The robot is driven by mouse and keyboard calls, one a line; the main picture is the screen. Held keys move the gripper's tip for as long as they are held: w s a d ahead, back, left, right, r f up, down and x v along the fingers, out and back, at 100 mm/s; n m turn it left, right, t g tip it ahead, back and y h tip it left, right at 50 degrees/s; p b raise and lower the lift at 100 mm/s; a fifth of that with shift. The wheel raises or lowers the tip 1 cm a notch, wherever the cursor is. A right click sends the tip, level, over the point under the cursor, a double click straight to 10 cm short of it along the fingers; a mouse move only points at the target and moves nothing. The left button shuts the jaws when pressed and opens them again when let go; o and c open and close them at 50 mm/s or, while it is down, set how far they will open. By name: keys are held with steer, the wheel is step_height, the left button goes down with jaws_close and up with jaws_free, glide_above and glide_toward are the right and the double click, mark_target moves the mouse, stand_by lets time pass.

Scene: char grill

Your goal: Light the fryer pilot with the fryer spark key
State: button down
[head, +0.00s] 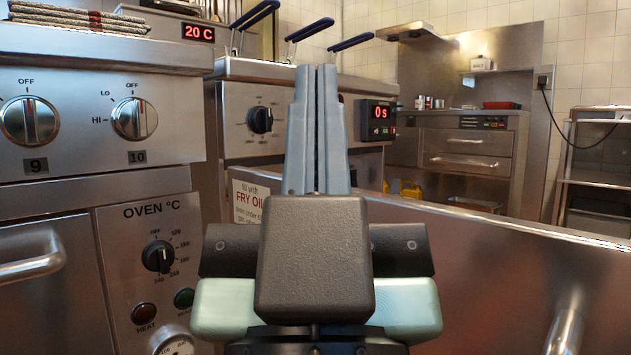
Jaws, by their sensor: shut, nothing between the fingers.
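My gripper (318,75) points up in the middle of the view, its two grey fingers pressed together and empty. It stands in front of the fryer (232,98), a steel unit with blue-handled baskets on top, and hides the middle of its front. A black knob (260,120) on the fryer panel is left of my fingers. A black box with a red "0 s" display (378,112) is right of them; small buttons sit below its digits. I cannot tell which control, if any, is the spark key. No pilot flame is visible.
A range with large knobs (134,118) and an oven panel (155,257) stands close on the left. A "FRY OIL" label (249,203) is partly hidden. A steel panel (480,265) fills the lower right. Behind are a drawer counter (465,165) and a rack (600,160).

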step_height(320, 180, up, 32)
steer(key=p, duration=3.2)
